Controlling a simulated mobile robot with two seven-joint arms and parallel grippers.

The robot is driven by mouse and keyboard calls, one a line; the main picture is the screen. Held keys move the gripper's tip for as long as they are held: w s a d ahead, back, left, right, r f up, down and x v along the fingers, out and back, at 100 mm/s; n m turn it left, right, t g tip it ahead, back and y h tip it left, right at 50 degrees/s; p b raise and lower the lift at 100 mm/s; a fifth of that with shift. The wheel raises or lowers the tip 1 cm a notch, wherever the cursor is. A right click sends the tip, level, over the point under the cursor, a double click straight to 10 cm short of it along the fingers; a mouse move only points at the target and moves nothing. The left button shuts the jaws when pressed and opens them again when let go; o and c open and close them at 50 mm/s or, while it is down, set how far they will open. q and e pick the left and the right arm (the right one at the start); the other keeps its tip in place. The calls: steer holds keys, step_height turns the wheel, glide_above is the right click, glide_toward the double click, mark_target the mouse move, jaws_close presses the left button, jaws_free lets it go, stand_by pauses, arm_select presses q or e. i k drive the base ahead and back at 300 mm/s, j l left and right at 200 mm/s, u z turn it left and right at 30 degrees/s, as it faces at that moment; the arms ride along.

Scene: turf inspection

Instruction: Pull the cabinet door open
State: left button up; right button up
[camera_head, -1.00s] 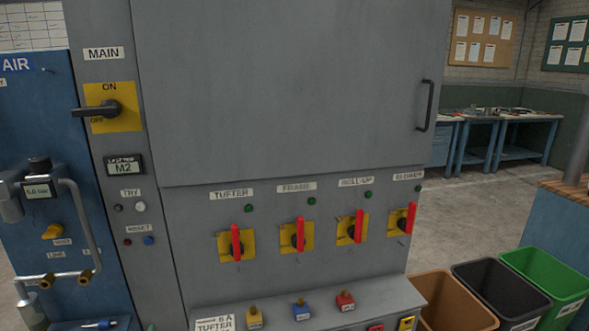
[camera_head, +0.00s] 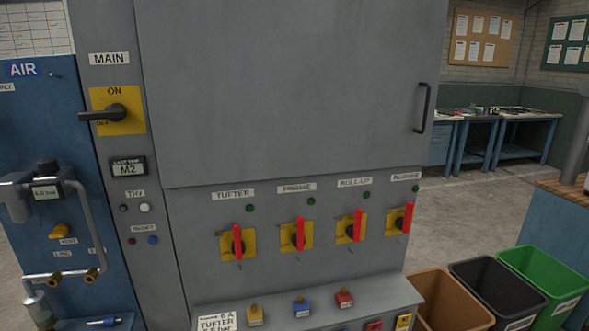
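The grey cabinet door (camera_head: 290,90) fills the upper middle of the head view and looks shut. Its dark bar handle (camera_head: 423,108) is upright near the door's right edge. The cabinet's left column carries the MAIN rotary switch (camera_head: 116,112), a black lever on a yellow plate. Below the door are several red-handled switches on yellow plates, such as the one labelled TUFTER (camera_head: 238,242), each with a green lamp above. Neither of my grippers shows in the view, and nothing is touching the handle.
A ledge with yellow, blue and red plugs (camera_head: 301,307) juts out below the switches. Brown (camera_head: 448,299), black (camera_head: 497,290) and green (camera_head: 545,280) bins stand at the lower right. A blue air panel (camera_head: 60,200) is on the left. Workbenches (camera_head: 520,130) stand behind, past open floor.

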mark_target(237, 91)
steer(key=i+l+u, duration=0.1)
steer(key=l, duration=0.4)
steer(key=i+l, duration=0.3)
steer(key=l, duration=0.25)
steer(key=i+l+u, duration=0.15)
steer(key=l, duration=0.4)
steer(key=i+l, duration=0.25)
steer(key=l, duration=0.3)
steer(key=i+l+u, duration=0.15)
steer(key=l, duration=0.4)
steer(key=i+l, duration=0.15)
steer(key=l, duration=0.45)
steer(key=i+l+u, duration=0.15)
steer(key=l, duration=0.4)
steer(key=i+l, duration=0.1)
steer(key=l, duration=0.5)
steer(key=i+u, duration=0.05)
